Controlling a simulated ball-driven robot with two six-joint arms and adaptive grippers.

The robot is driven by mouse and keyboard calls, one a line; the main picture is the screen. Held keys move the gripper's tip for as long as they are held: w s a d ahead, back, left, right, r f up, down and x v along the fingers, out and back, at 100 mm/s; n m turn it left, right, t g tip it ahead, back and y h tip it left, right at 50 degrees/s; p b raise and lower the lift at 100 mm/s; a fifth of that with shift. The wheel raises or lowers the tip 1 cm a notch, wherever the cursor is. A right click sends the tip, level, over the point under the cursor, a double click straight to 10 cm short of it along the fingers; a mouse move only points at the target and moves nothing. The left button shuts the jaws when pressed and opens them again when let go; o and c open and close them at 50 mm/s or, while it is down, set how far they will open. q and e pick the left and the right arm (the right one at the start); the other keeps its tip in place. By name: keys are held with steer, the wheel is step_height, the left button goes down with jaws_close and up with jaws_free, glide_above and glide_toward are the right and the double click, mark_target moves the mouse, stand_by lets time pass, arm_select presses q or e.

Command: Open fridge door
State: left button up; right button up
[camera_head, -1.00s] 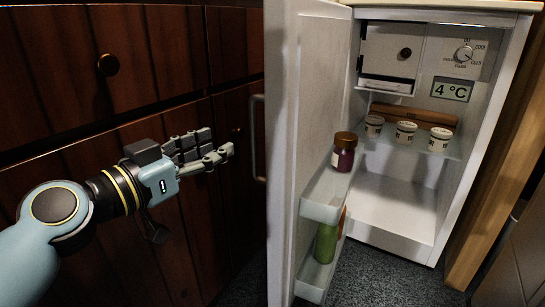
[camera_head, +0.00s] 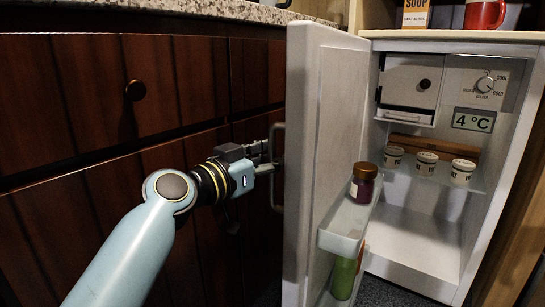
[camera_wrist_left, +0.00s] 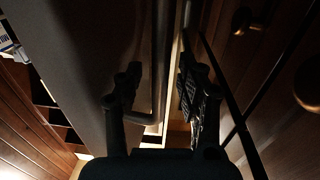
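The white fridge (camera_head: 415,225) stands at the right with its door (camera_head: 325,130) swung wide open toward me, showing the inside. The grey bar handle (camera_head: 276,195) is on the door's outer face, on the left. My left gripper (camera_head: 268,152) is at this handle, with its fingertips partly hidden by the door edge and dark background. In the left wrist view my left gripper (camera_wrist_left: 160,78) has its fingers spread apart, with the handle bar (camera_wrist_left: 161,60) running between them. I see no clear finger contact on the bar. My right gripper is not in view.
Dark wood cabinets (camera_head: 70,90) with round knobs line the left, close to my left arm. The door shelf holds a dark jar (camera_head: 363,184) and a green bottle (camera_head: 344,277). Several small cups (camera_head: 426,164) stand on the fridge shelf. A red mug (camera_head: 484,14) stands above.

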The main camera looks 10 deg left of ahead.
arm_select(q)
jaws_close()
steer(key=shift+f, duration=0.1)
stand_by(0.3)
steer(key=a, duration=0.1)
steer(key=w+a, duration=0.1)
steer(key=a+b, duration=0.1)
steer(key=shift+w, duration=0.25)
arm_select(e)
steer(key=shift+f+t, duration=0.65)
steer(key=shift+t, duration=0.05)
arm_select(q)
steer(key=shift+f, duration=0.1)
